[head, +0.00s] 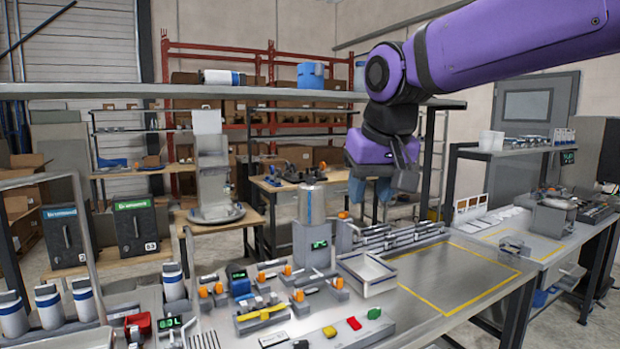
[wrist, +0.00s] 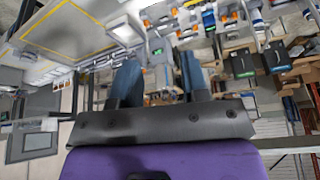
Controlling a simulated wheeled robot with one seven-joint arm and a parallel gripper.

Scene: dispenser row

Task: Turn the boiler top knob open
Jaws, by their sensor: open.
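A grey unit with a metal cylinder on top (head: 312,203) and a small green display stands mid-bench in the head view; it looks like the boiler. An orange knob (head: 343,214) shows beside the cylinder on its right, but I cannot tell if it is the boiler top knob or how it is turned. My gripper (head: 370,193) hangs to the right of the cylinder, open and empty, with its blue fingers pointing down and apart from everything. In the wrist view my gripper (wrist: 158,70) shows two spread fingers, with a green display (wrist: 157,51) beyond them.
Several orange-knobbed valves (head: 285,270) crowd the bench left of and in front of the boiler. A white open tray (head: 366,274) sits to its right. A yellow-outlined area (head: 462,278) farther right is bare. A long shelf (head: 180,91) runs behind, above the bench.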

